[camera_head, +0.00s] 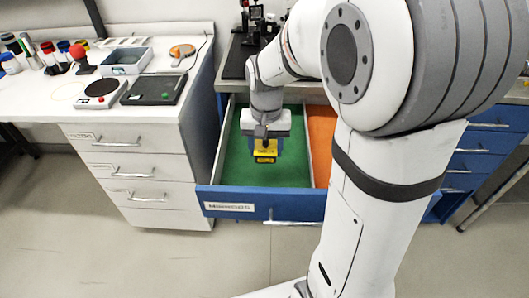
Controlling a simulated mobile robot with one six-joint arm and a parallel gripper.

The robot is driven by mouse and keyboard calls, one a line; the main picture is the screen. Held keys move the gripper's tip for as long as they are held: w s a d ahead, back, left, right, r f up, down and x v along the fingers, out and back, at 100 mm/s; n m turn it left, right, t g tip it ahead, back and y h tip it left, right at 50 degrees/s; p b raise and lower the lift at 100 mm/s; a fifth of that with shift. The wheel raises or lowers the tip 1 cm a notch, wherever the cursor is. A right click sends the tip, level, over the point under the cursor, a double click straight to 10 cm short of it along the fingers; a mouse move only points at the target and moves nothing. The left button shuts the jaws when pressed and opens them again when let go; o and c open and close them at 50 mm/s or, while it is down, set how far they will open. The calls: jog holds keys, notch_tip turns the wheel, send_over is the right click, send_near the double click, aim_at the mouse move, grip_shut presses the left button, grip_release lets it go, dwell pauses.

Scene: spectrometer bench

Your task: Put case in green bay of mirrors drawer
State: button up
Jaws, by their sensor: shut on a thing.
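The case is a small yellow box with dark markings (265,157). My gripper (266,146) points down and is shut on the case. Both are over the green bay (228,160) of the open blue drawer. The drawer front (285,206) bears a white label that seems to read mirrors. An orange bay (321,137) lies to the right of the green one and is partly hidden by my arm. I cannot tell whether the case touches the green floor. The rest of the green bay in view looks empty.
A white bench (150,110) with closed drawers stands at the left, close to the open drawer. A dark breadboard with optics (240,55) lies behind the drawer.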

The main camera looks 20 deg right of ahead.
aim_at(266, 176)
notch_tip(266, 176, down, 8)
jog(key=shift+r+b, duration=0.2)
jog(key=shift+b, duration=0.15)
jog(key=shift+f, duration=0.2)
jog(key=o, duration=0.9)
jog(key=shift+o, duration=0.2)
notch_tip(266, 176, up, 12)
jog(key=shift+s+r+p, duration=0.1)
jog(key=shift+r+p, duration=0.05)
jog(key=shift+p, duration=0.55)
jog(key=s+n+t, duration=0.2)
jog(key=s+n, duration=0.1)
jog(key=s, duration=1)
jog(key=shift+s+r+n, duration=0.15)
jog(key=shift+s+n, duration=0.15)
